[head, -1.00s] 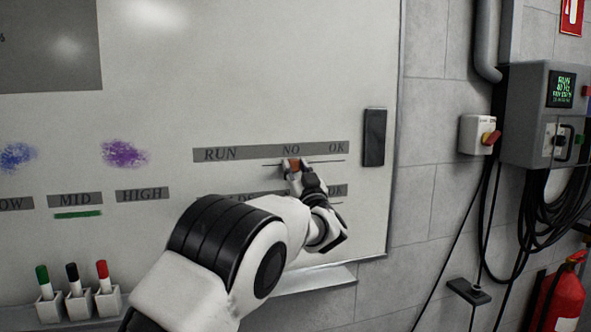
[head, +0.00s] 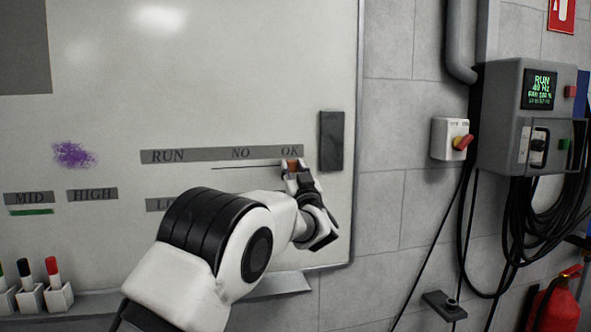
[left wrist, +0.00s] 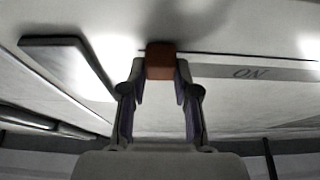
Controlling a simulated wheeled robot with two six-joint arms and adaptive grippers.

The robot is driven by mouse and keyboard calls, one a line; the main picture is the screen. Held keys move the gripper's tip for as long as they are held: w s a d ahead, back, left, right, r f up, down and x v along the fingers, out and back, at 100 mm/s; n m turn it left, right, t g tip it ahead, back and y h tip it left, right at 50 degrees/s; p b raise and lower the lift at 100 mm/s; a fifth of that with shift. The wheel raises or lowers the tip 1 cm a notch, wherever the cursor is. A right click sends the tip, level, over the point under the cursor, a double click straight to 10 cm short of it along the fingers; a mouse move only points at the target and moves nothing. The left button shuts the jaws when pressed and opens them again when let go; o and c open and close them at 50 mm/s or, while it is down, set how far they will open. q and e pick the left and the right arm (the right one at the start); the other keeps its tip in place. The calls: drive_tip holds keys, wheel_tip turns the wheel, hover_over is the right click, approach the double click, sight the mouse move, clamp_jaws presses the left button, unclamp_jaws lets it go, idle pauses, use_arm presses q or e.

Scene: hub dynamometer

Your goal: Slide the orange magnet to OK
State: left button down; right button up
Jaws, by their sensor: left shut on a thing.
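The orange magnet (head: 292,164) is on the whiteboard, just below the OK label (head: 289,151) at the right end of the grey RUN–NO–OK strip (head: 205,156). It sits at the right end of the thin black line (head: 235,167). My left gripper (head: 293,170) is shut on the magnet from below. In the left wrist view the magnet (left wrist: 160,61) is between the fingertips, against the board, and the NO label (left wrist: 250,73) shows to its right. The OK label is hidden in that view. My right gripper is not in view.
A dark eraser-like block (head: 331,140) is on the board just right of the strip. The board's right edge (head: 357,150) is close beyond it. Marker pens in holders (head: 40,290) stand at lower left. A control box (head: 530,115) hangs on the wall at right.

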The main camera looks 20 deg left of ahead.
use_arm(q)
drive_tip(key=c, duration=0.8)
unclamp_jaws()
drive_tip(key=shift+w+d+f, duration=0.1)
drive_tip(key=shift+c, duration=0.2)
drive_tip(key=shift+w+f, duration=0.15)
drive_tip(key=shift+w, duration=0.15)
drive_tip(key=shift+s, duration=0.2)
drive_tip(key=v, duration=0.7)
drive_tip(key=shift+d, duration=0.15)
drive_tip(key=shift+f, duration=0.1)
